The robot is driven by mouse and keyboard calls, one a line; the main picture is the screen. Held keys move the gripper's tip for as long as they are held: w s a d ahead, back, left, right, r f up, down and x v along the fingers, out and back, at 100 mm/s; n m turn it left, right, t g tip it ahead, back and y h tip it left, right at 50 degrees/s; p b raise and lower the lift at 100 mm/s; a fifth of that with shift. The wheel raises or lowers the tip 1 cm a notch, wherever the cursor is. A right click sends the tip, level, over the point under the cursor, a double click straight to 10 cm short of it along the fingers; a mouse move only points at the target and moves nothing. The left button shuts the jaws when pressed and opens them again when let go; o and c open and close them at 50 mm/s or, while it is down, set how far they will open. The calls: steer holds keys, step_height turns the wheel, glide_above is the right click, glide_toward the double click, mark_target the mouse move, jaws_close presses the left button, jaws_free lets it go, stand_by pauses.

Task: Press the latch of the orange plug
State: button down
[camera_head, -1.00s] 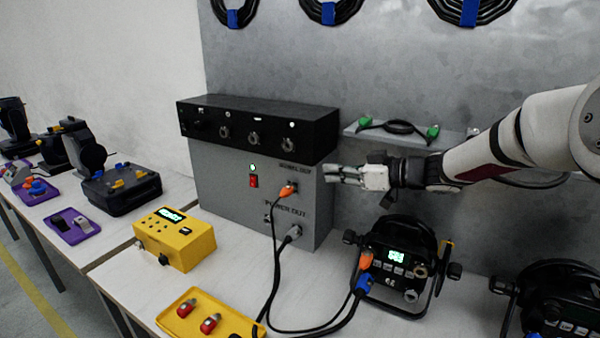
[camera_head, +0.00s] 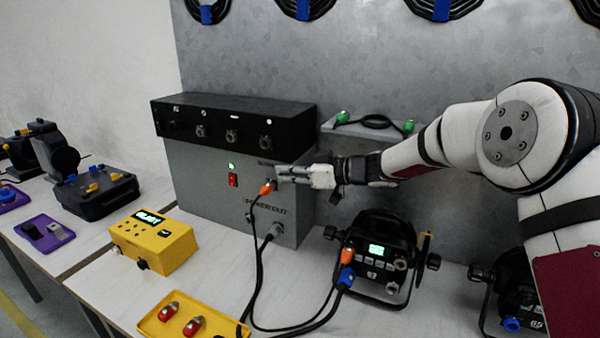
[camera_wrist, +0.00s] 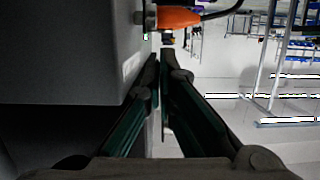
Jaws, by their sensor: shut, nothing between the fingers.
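An orange plug (camera_head: 267,188) on a black cable sits at the front of the grey power box (camera_head: 206,198), in its upper socket area. In the wrist view the orange plug (camera_wrist: 178,18) lies sideways against the box face, at the top of the picture beyond the fingertips. My gripper (camera_head: 279,174) is shut and empty, close beside the plug at its upper right. In the wrist view its fingertips (camera_wrist: 161,58) are together and appear apart from the plug. The latch itself cannot be made out. A second orange plug (camera_head: 347,256) is on the par can.
A grey plug (camera_head: 274,231) sits lower on the box. The par can (camera_head: 378,262) stands to the right with a blue plug (camera_head: 346,279). A yellow tester (camera_head: 154,242) and yellow tray (camera_head: 160,312) with red-and-silver parts lie left. Cables hang in front of the box.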

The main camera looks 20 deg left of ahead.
mark_target(267, 184)
steer(key=shift+x, duration=1.65)
steer(key=shift+f, duration=0.15)
